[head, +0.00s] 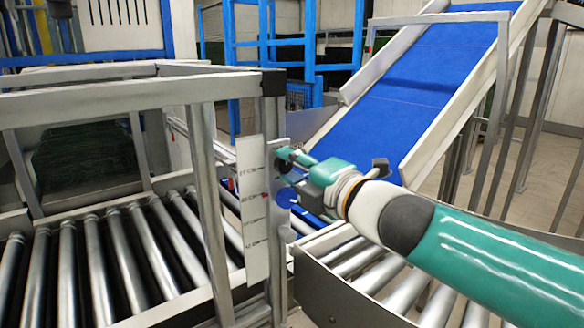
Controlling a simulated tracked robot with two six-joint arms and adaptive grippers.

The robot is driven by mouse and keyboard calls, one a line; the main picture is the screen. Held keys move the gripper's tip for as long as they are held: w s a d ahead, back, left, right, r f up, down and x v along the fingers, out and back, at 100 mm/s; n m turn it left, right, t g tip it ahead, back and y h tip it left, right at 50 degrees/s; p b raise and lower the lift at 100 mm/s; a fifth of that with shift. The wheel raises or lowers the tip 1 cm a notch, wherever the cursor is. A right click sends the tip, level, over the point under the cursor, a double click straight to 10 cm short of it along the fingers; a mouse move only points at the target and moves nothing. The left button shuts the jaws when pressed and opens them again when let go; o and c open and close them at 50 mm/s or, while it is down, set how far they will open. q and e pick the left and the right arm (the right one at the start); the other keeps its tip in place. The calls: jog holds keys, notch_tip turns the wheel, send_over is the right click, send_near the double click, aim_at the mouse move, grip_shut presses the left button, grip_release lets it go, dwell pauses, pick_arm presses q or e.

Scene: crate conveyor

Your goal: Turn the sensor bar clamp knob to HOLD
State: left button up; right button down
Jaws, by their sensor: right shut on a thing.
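My right gripper (287,160) comes in from the right and is shut at a narrow grey plate on the dark upright post (274,120). The clamp knob is mostly hidden by the fingers, and I cannot read which way it points. My left gripper is not in view.
A grey metal frame (120,98) stands over the roller conveyor (95,265) at left. More rollers (385,285) lie below my right arm. A sloping blue belt (420,75) with pale side rails rises behind it. Blue steel frames stand at the back.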

jog(key=c, duration=0.8)
grip_release()
jog(key=shift+a, duration=0.2)
jog(key=shift+d, duration=0.1)
jog(key=shift+s, duration=0.1)
jog(key=shift+s+d, duration=0.15)
jog(key=v, duration=1.1)
jog(key=shift+s+d, duration=0.15)
jog(key=shift+s, duration=0.05)
jog(key=shift+f, duration=0.15)
